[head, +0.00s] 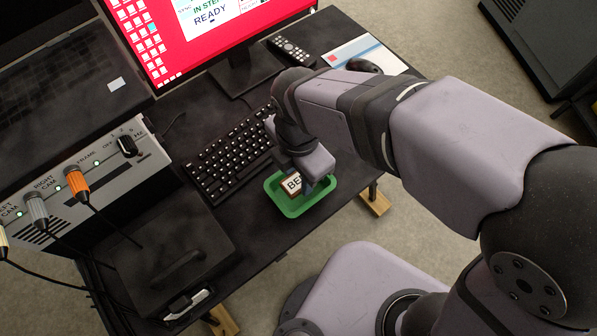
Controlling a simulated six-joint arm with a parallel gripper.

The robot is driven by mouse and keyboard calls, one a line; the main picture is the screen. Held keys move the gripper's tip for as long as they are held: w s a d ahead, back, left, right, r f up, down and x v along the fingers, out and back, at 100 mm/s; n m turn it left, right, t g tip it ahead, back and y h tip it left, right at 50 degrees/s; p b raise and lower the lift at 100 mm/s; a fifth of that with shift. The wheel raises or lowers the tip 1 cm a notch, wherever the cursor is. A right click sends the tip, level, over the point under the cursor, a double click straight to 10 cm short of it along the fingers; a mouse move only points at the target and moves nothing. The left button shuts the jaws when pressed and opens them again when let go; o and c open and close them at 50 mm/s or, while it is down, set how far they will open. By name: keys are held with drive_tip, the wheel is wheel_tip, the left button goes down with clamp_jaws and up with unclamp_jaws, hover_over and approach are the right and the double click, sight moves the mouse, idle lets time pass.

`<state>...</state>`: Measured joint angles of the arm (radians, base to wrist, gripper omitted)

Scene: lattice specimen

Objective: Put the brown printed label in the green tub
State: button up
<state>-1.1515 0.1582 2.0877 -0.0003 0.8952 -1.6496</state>
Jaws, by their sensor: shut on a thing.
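The green tub (292,210) stands on the dark desk, in front of the keyboard and near the desk's front edge. The brown printed label (292,185) has a white face with dark letters, of which "BE" shows. My gripper (304,185) is over the tub and shut on the label. The label is within the tub's outline as seen from here; I cannot tell whether it touches the tub's floor. My gripper hides the label's right part and some of the tub's back rim.
A black keyboard (232,155) lies behind and left of the tub. A monitor (205,30), a remote (291,49) and a paper (365,52) are farther back. A grey control box (85,185) with cables and a black case (170,255) stand at the left.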

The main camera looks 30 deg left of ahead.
sight(299, 180)
drive_tip(key=shift+f, duration=0.25)
drive_tip(key=o, duration=1.6)
drive_tip(key=shift+r+p, duration=2.55)
drive_tip(key=shift+p, duration=0.05)
drive_tip(key=shift+r, duration=3.65)
